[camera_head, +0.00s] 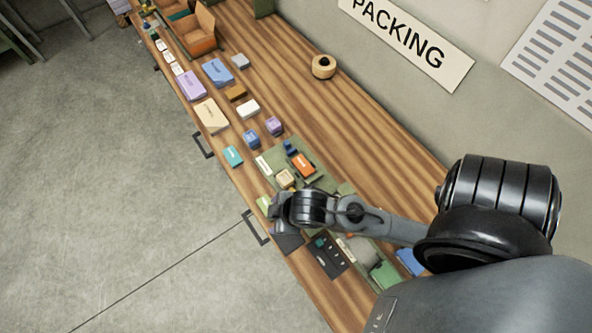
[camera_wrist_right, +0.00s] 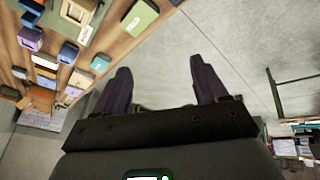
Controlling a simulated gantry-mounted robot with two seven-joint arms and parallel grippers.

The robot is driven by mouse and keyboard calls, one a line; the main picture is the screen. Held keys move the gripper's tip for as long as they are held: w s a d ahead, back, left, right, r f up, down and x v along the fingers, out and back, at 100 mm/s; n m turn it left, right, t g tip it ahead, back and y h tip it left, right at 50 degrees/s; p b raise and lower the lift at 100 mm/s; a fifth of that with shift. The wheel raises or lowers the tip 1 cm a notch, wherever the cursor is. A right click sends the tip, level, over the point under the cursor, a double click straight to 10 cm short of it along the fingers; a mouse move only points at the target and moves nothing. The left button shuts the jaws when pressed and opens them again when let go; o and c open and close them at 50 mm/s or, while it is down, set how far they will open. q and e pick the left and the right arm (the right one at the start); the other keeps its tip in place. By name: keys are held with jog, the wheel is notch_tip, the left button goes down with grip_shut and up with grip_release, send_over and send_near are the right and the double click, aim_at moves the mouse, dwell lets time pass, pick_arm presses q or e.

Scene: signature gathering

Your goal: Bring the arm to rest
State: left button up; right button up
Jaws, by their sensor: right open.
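My right arm (camera_head: 385,225) reaches in from the right over the near part of the wooden table. Its wrist is above the table's left edge. My right gripper (camera_wrist_right: 160,68) is open in the right wrist view, with two dark fingers apart and only grey floor seen between them. It holds nothing. In the head view the fingers cannot be made out clearly at the end of the wrist. My left gripper is in neither view.
The wooden table (camera_head: 375,135) holds several small boxes, including a blue box (camera_head: 218,72) and an orange box (camera_head: 303,165). A tape roll (camera_head: 324,66) stands near the wall. A dark tray (camera_head: 327,255) lies near the wrist. Open floor (camera_head: 110,190) is left of the table.

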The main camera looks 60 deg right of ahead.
jog(key=s+m, duration=0.1)
jog(key=s+d+m+g, duration=0.1)
jog(key=s, duration=0.1)
jog(key=s+d+m, duration=0.1)
jog(key=m, duration=0.1)
jog(key=shift+s+f+g, duration=0.15)
jog(key=shift+s+g, duration=0.15)
